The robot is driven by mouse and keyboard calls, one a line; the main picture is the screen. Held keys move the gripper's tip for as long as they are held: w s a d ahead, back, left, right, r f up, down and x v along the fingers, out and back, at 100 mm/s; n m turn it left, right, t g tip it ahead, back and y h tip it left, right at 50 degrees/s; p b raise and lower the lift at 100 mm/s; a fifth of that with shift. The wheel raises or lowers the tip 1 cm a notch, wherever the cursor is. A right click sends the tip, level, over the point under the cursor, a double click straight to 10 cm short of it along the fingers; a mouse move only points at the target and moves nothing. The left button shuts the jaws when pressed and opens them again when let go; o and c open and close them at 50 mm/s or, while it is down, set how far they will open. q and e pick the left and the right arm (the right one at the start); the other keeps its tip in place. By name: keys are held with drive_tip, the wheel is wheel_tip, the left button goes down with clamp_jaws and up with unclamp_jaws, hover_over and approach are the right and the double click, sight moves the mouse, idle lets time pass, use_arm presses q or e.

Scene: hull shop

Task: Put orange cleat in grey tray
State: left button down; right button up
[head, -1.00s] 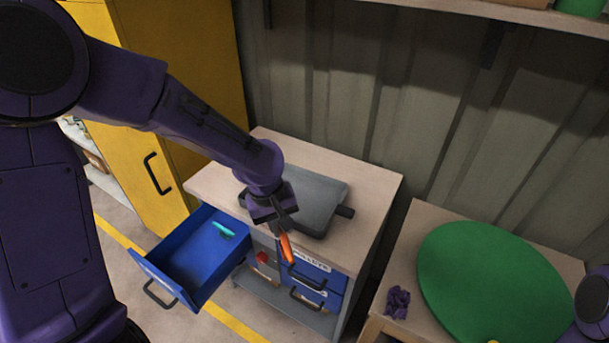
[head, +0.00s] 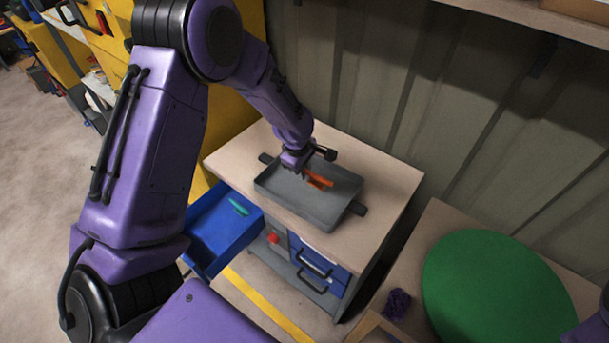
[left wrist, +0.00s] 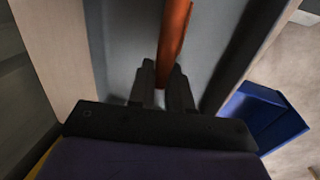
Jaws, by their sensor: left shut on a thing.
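The orange cleat (head: 321,178) is held in my left gripper (head: 306,174), which is shut on one end of it. The cleat also shows in the left wrist view (left wrist: 174,40), sticking out from between the dark fingers (left wrist: 163,80). The grey tray (head: 336,207), with dark handles at its ends, lies on the wooden top of the cabinet. The gripper and cleat are over the inside of the tray. I cannot tell whether the cleat touches the tray floor. My right gripper is not in view.
A blue drawer (head: 217,235) stands open below the cabinet top (head: 385,180), with a teal object (head: 238,207) inside. A lower table at the right holds a green disc (head: 490,290) and a crumpled purple thing (head: 397,304). A ribbed wall is behind.

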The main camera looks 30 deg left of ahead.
sight(305, 183)
use_arm(q)
drive_tip(key=f, duration=0.2)
drive_tip(key=f+p, duration=0.1)
drive_tip(key=f, duration=0.1)
drive_tip(key=shift+w+a, duration=0.1)
drive_tip(key=shift+w, duration=0.25)
drive_tip(key=shift+s, duration=0.1)
drive_tip(key=c, duration=1.1)
unclamp_jaws()
drive_tip(key=shift+f, duration=0.1)
drive_tip(key=shift+o, duration=0.2)
wheel_tip(305, 183, up, 12)
drive_tip(key=s+b, duration=0.1)
drive_tip(key=s, duration=0.1)
drive_tip(key=shift+s, duration=0.15)
